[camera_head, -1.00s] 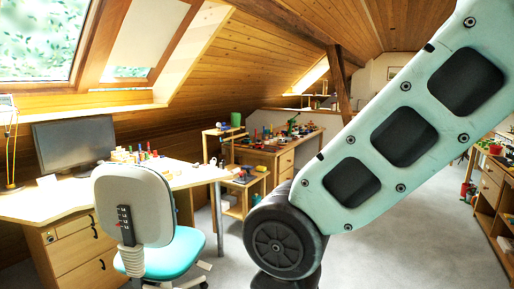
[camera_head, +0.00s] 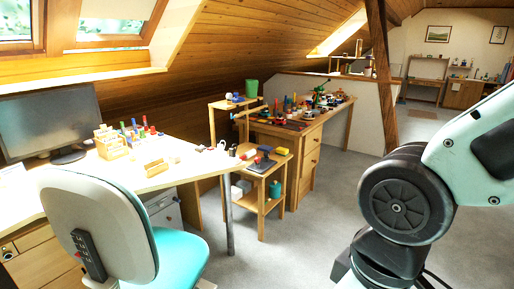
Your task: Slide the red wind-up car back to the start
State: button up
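I cannot make out a red wind-up car in the head view. Small coloured objects stand on the far workbench (camera_head: 303,128), too small to tell apart. More small items are on the near desk (camera_head: 150,176). My arm's pale green links and dark joint fill the right side of the view. My gripper is outside the frame.
A grey office chair (camera_head: 95,215) with a teal seat stands at the near desk, front left. A monitor (camera_head: 48,122) is on that desk. A small wooden shelf table (camera_head: 262,190) stands before the workbench. A timber post (camera_head: 382,75) rises at centre right. Grey carpet (camera_head: 300,235) is open in the middle.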

aim_at(281, 121)
jog(key=i+l, duration=0.1)
jog(key=i, duration=2.4)
jog(key=i+u, duration=0.2)
jog(key=i, duration=0.25)
jog(key=i+l+u, duration=0.25)
jog(key=i, duration=0.25)
jog(key=i+l+u, duration=0.2)
jog(key=i, duration=0.25)
